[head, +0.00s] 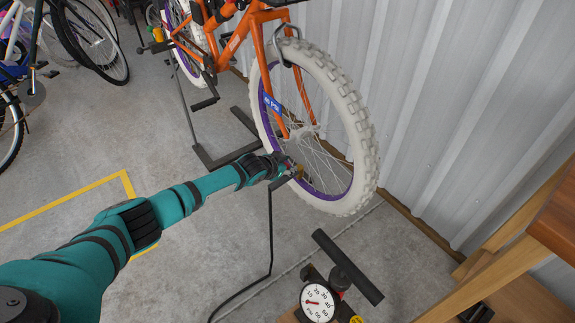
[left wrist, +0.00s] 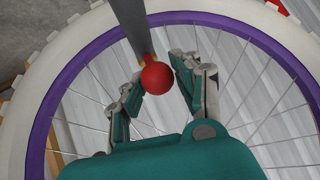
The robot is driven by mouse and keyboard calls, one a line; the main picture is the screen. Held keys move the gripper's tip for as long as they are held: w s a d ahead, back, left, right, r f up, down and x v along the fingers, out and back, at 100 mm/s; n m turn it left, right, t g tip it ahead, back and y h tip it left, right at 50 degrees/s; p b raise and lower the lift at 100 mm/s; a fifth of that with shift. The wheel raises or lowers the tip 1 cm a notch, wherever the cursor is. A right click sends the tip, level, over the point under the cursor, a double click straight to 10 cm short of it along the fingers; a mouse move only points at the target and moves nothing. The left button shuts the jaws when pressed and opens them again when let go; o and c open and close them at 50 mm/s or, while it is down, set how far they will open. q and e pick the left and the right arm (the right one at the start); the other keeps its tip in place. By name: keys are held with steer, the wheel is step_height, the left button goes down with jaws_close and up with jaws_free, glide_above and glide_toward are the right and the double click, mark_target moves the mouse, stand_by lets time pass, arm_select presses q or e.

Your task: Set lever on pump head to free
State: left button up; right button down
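My left gripper (head: 289,170) reaches to the lower left side of the front wheel (head: 362,150). In the left wrist view, its two fingers (left wrist: 158,84) are spread. A red ball-shaped knob (left wrist: 156,78) sits between them near the fingertips, with a grey bar (left wrist: 131,28) running up from it and a yellowish piece beside it. I cannot tell whether the fingers touch the knob, or which way the lever is set. In the head view, the pump head is mostly hidden by the gripper; a black hose (head: 271,230) hangs down from there. My right gripper is not in view.
A floor pump with a round gauge (head: 318,303) and black T-handle (head: 347,266) stands in front. The orange bike (head: 262,30) stands by the corrugated wall (head: 480,90). A wooden bench (head: 500,250) is at right. Open concrete floor lies left.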

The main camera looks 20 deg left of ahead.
arm_select(q)
steer(key=o, duration=0.4)
steer(key=shift+c, duration=0.2)
steer(key=v, duration=1.2)
